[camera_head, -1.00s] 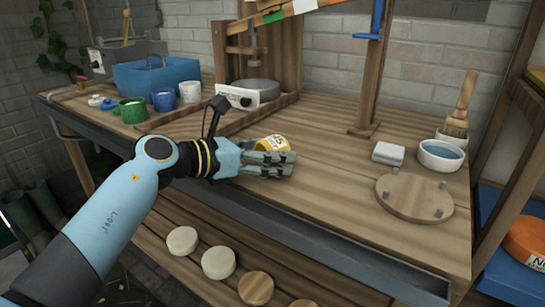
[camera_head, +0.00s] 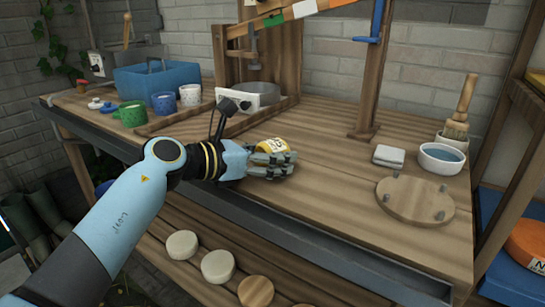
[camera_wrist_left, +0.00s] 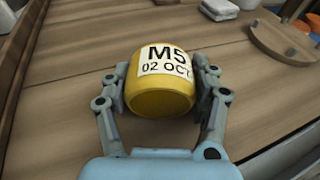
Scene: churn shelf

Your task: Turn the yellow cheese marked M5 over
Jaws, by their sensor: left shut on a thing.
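The yellow cheese (camera_head: 272,146) is a short round piece with a white label on the wooden bench top. In the left wrist view the cheese (camera_wrist_left: 161,101) shows its label, "M5 02 OCT", reading upright. My left gripper (camera_head: 272,163) is shut on it, with one finger on each side of the cheese in the wrist view (camera_wrist_left: 160,98). The fingers hide the cheese's near lower part in the head view. I cannot tell whether the cheese touches the bench. My right gripper is not in view.
A round wooden board with pegs (camera_head: 415,200), a folded cloth (camera_head: 388,155) and a bowl of blue liquid (camera_head: 441,158) stand to the right. A press with a post (camera_head: 370,80), mugs (camera_head: 132,114) and a blue bin (camera_head: 160,78) stand behind. Pale cheeses (camera_head: 218,266) lie on the lower shelf.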

